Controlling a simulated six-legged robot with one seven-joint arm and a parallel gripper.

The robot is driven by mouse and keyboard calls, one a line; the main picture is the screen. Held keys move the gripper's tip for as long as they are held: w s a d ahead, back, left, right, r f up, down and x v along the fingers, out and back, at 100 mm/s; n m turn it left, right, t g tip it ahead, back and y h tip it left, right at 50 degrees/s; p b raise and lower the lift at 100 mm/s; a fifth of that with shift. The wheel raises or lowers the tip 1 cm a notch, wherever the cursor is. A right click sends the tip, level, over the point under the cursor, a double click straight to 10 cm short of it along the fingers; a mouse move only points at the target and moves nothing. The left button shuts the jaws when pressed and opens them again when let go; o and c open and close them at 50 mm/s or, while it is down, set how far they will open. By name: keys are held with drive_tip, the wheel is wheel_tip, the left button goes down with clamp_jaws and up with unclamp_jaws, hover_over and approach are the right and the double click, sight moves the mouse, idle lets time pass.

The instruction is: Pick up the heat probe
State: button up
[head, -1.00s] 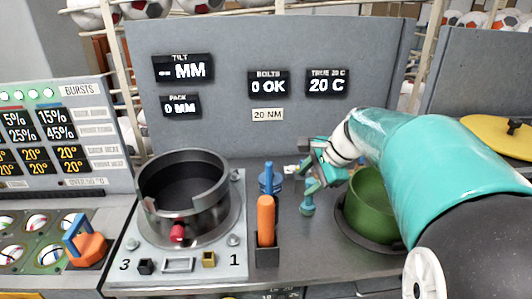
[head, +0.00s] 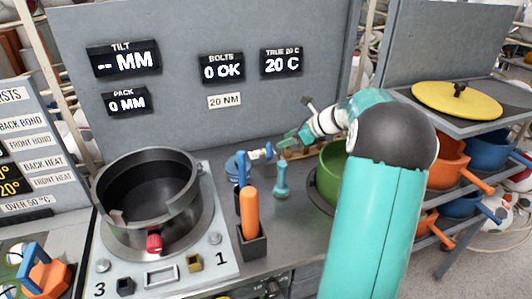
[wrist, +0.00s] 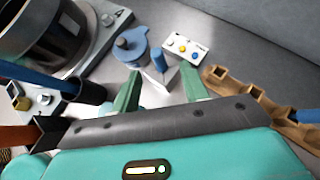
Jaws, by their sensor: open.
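A short upright blue handle on a whitish wedge-shaped base (wrist: 158,60) shows in the wrist view, beyond and between my fingertips. It may be the heat probe, but I cannot tell for sure. In the head view a small blue and white piece (head: 263,153) lies just left of my gripper (head: 286,141). In the wrist view my gripper (wrist: 159,92) is open, with its two green fingers apart and nothing between their tips. A round blue lidded piece (wrist: 131,46) stands left of the handle, and a white card with coloured dots (wrist: 187,47) lies to its right.
A teal standing tool (head: 281,181) and an orange handle in a black holder (head: 250,225) stand close by. A dark open drum (head: 150,200) is at left; a green pot (head: 332,170) is at right. A brown notched rack (wrist: 245,94) lies beside my right finger.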

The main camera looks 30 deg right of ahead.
sight(266, 157)
drive_tip(key=x, duration=0.5)
drive_tip(key=shift+f, duration=0.2)
drive_tip(key=x, duration=0.4)
drive_tip(key=shift+w+a+f, duration=0.1)
drive_tip(key=shift+w+a, duration=0.05)
drive_tip(key=shift+a, duration=0.25)
drive_tip(key=shift+c, duration=0.5)
clamp_jaws()
